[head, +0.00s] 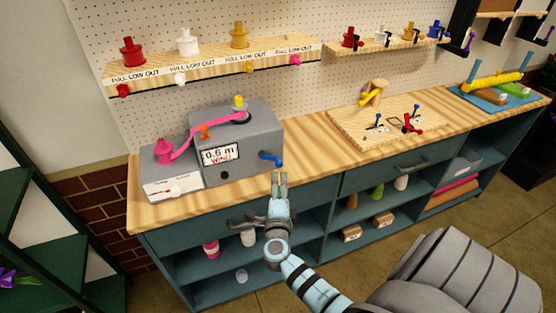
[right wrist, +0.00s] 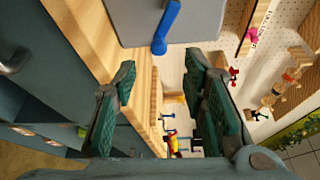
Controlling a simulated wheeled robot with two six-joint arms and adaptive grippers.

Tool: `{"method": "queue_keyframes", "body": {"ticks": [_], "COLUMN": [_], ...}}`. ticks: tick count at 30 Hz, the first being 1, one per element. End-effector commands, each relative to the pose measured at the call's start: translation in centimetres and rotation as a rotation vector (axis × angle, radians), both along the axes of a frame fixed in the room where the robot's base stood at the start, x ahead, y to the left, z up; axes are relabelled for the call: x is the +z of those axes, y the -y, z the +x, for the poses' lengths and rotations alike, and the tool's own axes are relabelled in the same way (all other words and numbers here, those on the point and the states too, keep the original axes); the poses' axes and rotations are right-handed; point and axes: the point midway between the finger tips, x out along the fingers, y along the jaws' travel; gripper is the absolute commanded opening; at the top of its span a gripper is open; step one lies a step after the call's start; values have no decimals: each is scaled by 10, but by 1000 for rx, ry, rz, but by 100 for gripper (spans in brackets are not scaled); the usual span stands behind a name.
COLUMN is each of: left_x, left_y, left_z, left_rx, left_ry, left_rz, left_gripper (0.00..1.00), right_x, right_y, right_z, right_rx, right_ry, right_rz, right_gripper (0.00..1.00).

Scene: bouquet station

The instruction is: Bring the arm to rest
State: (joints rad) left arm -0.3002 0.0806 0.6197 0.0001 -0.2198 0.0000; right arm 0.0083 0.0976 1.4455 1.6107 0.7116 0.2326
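My right gripper (head: 279,177) is in front of the counter's front edge in the head view, below and near the blue crank handle (head: 270,158) of a grey machine (head: 245,138). In the right wrist view its two green-padded fingers (right wrist: 163,95) stand wide apart with nothing between them touching the pads. The blue handle (right wrist: 167,28) shows beyond the fingertips there, apart from them. My left gripper is in neither view.
The wooden counter (head: 310,150) carries the machine, a wooden board (head: 395,130) with small coloured pieces, and a blue tray (head: 490,98) at the far right. Teal drawers with handles (head: 262,222) lie close below the gripper. Shelves (head: 225,65) hang on the pegboard.

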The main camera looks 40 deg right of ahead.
Motion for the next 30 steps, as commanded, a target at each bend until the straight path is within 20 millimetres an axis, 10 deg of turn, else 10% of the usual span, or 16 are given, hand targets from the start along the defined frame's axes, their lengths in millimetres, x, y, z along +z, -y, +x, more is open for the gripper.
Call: {"method": "queue_keyframes", "body": {"ticks": [23,26,30], "left_x": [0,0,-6], "left_y": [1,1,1], "left_z": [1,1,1], "left_rx": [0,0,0], "left_ry": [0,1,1], "left_rz": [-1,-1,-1], "left_gripper": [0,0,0], "right_x": [4,-29,-157], "right_y": [-25,-62,-116], "right_z": [-4,11,-26], "right_rx": [74,299,691], "right_ry": [-28,-221,-652], "right_rz": [-65,-333,-690], "right_gripper": [39,39,39]}}
